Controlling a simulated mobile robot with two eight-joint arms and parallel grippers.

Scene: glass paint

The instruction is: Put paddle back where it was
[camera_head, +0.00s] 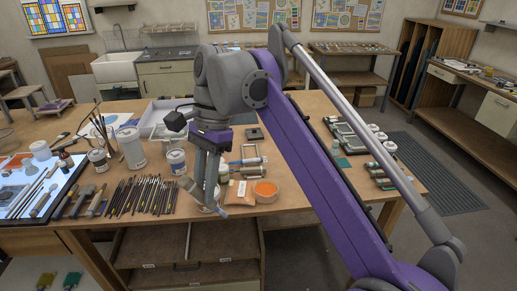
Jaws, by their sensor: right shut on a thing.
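My right gripper (207,186) reaches down over the front part of the wooden table (310,201), between the row of brushes and an orange-filled round dish. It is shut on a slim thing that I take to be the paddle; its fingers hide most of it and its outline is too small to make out. I cannot tell whether it touches the tabletop. My left gripper is not in view.
Several brushes and tools (142,195) lie in a row left of the gripper. A white jar (176,161) stands behind it. The orange-filled dish (265,191) and small bottles (248,161) are close on the right. A lit panel (28,190) is at far left.

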